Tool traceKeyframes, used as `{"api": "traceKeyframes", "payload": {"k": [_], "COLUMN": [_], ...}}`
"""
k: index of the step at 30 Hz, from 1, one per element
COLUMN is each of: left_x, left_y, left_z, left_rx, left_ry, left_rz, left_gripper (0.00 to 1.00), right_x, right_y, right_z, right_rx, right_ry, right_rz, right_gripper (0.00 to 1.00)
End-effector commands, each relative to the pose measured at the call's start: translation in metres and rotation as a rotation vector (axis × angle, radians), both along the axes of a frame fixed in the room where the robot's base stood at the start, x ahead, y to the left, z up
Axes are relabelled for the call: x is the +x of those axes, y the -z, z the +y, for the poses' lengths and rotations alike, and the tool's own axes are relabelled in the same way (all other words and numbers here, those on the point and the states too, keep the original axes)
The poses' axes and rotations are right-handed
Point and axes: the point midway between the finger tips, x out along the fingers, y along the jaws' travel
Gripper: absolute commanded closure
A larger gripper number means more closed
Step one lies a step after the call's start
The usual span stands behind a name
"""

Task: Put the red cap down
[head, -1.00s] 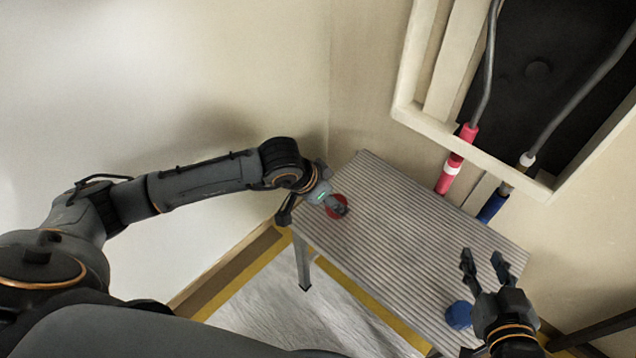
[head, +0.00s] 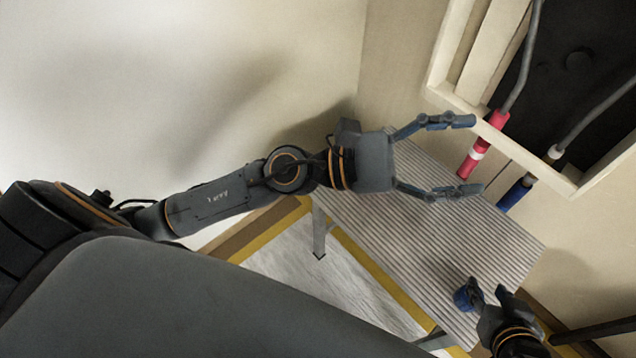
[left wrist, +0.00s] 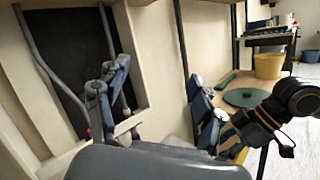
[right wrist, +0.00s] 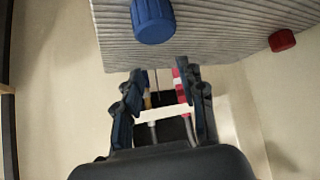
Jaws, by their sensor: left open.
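The red cap (right wrist: 282,40) rests on the ribbed grey table top (right wrist: 225,25), near its edge, in the right wrist view. In the head view I cannot see it; my left arm and gripper cover that part of the table. My left gripper (head: 468,155) is open and empty, above the table and near the red pipe end; its spread fingers also show in the left wrist view (left wrist: 158,78). My right gripper (right wrist: 160,70) is open and empty, with its fingertips close to the blue cap (right wrist: 152,20), which stands on the table.
The middle of the table is clear. A green round object (left wrist: 250,97) and yellow bucket (left wrist: 268,65) stand farther off.

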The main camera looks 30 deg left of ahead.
Motion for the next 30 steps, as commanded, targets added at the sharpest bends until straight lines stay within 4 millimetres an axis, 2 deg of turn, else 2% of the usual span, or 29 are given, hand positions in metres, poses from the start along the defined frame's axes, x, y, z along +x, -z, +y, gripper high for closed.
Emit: {"api": "traceKeyframes", "payload": {"k": [1, 2, 3, 5, 6, 8, 9, 11, 12, 13, 14, 16, 19, 22, 30], "left_x": [0.015, 0.027, 0.042, 0.062, 0.071, 0.075, 0.071, 0.057, 0.043, 0.032, 0.021, -0.003, -0.026, -0.035, -0.035], "left_y": [-0.017, -0.022, -0.022, -0.005, 0.016, 0.058, 0.090, 0.137, 0.165, 0.184, 0.199, 0.227, 0.248, 0.254, 0.255], "left_z": [0.020, 0.036, 0.060, 0.098, 0.122, 0.154, 0.169, 0.185, 0.190, 0.191, 0.192, 0.190, 0.185, 0.183, 0.182], "left_rx": [-0.271, -0.435, -0.657, -0.997, -1.231, -1.589, -1.823, -2.161, -2.368, -2.508, 2.493, 2.348, 2.223, 2.177, 2.175], "left_ry": [-0.038, -0.056, -0.078, -0.106, -0.126, -0.158, -0.182, -0.223, -0.254, -0.279, 0.288, 0.294, 0.302, 0.305, 0.306], "left_rz": [0.262, 0.418, 0.622, 0.918, 1.104, 1.359, 1.502, 1.674, 1.757, 1.805, -1.738, -1.534, -1.361, -1.298, -1.297], "left_gripper": [0.32, 0.32, 0.32, 0.32, 0.32, 0.32, 0.32, 0.32, 0.32, 0.32, 0.32, 0.32, 0.32, 0.32, 0.32], "right_x": [0.000, 0.000, 0.000, 0.000, 0.000, 0.000, 0.000, 0.000, 0.000, 0.000, 0.000, 0.000, 0.000, 0.000, 0.000], "right_y": [0.000, 0.000, 0.000, 0.000, 0.000, 0.000, 0.000, 0.000, 0.000, 0.000, 0.000, 0.000, 0.000, 0.000, 0.000], "right_z": [0.000, 0.000, 0.000, 0.000, 0.000, 0.000, 0.000, 0.000, 0.000, 0.000, 0.000, 0.000, 0.000, 0.000, 0.000], "right_rx": [0.000, 0.000, 0.000, 0.000, 0.000, 0.000, 0.000, 0.000, 0.000, 0.000, 0.000, 0.000, 0.000, 0.000, 0.000], "right_ry": [0.000, 0.000, 0.000, 0.000, 0.000, 0.000, 0.000, 0.000, 0.000, 0.000, 0.000, 0.000, 0.000, 0.000, 0.000], "right_rz": [0.000, -0.001, -0.001, -0.001, -0.001, -0.001, -0.001, -0.002, -0.002, -0.002, -0.002, -0.002, -0.002, -0.002, -0.001], "right_gripper": [0.60, 0.60, 0.60, 0.60, 0.60, 0.60, 0.60, 0.60, 0.60, 0.60, 0.60, 0.60, 0.60, 0.60, 0.60]}}
